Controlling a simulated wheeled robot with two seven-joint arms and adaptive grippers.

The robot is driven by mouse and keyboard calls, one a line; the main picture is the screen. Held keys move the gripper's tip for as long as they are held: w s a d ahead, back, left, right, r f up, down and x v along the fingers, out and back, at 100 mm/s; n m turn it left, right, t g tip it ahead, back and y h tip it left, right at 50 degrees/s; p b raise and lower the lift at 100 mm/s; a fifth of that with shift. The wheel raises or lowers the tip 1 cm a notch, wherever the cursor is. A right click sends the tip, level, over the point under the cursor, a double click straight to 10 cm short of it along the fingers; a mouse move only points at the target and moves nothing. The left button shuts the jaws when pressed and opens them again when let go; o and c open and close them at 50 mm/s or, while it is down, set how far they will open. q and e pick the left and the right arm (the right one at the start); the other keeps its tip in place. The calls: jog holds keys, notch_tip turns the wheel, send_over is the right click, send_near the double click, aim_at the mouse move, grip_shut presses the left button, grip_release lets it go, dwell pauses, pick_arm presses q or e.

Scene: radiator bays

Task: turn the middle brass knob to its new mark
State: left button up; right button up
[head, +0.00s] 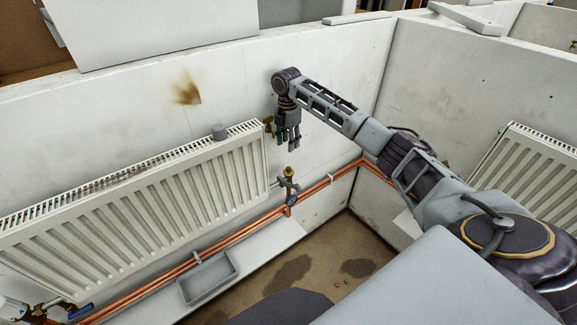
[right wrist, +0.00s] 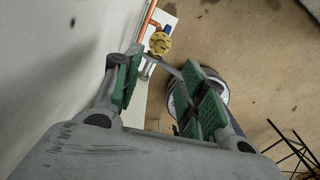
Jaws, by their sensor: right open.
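A brass knob (head: 290,172) stands on a valve at the right end of the radiator, above the copper pipes. It also shows in the right wrist view (right wrist: 159,43), top-on, beyond the fingertips and roughly between them. My right gripper (head: 288,143) is open and empty, pointing down just above this knob without touching it. Its green-padded fingers show apart in the right wrist view (right wrist: 158,78). Another brass fitting (head: 267,121) is partly hidden behind the gripper, by the radiator's upper corner. I cannot make out a mark on the knob. My left gripper is not in view.
The white radiator (head: 140,200) hangs on the wall left of the knob. A grey tray (head: 208,279) is under the radiator. More brass fittings (head: 40,309) show at lower left. A side wall (head: 450,100) stands right.

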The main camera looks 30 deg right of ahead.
aim_at(289, 167)
notch_tip(289, 167, down, 12)
jog(key=shift+s+f+p, duration=0.15)
jog(key=shift+f+p, duration=0.1)
jog(key=shift+p, duration=0.25)
dwell(0.4)
grip_shut()
